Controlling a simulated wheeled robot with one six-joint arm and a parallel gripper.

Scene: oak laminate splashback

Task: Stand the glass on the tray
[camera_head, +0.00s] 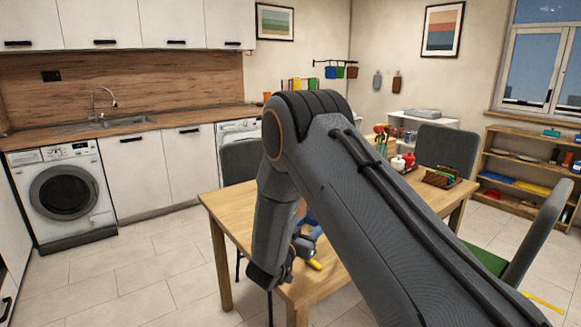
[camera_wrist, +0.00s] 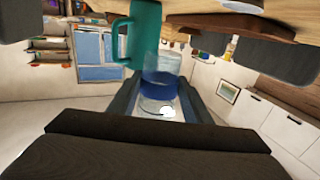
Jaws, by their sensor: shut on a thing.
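A clear glass (camera_wrist: 161,66) with a blue lower part shows in the wrist view, between the two dark fingers of my gripper (camera_wrist: 160,92). My gripper is shut on it. The wrist picture is turned over, with the table surface along its top. In the head view my arm covers much of the wooden table (camera_head: 232,203), and I cannot make out the glass there.
A teal mug (camera_wrist: 146,32) is close beside the glass in the wrist view. On the table are a wooden caddy (camera_head: 440,178) and red and white containers (camera_head: 403,162). Grey chairs (camera_head: 447,148) stand around it. A yellow item (camera_head: 315,264) lies near the front edge.

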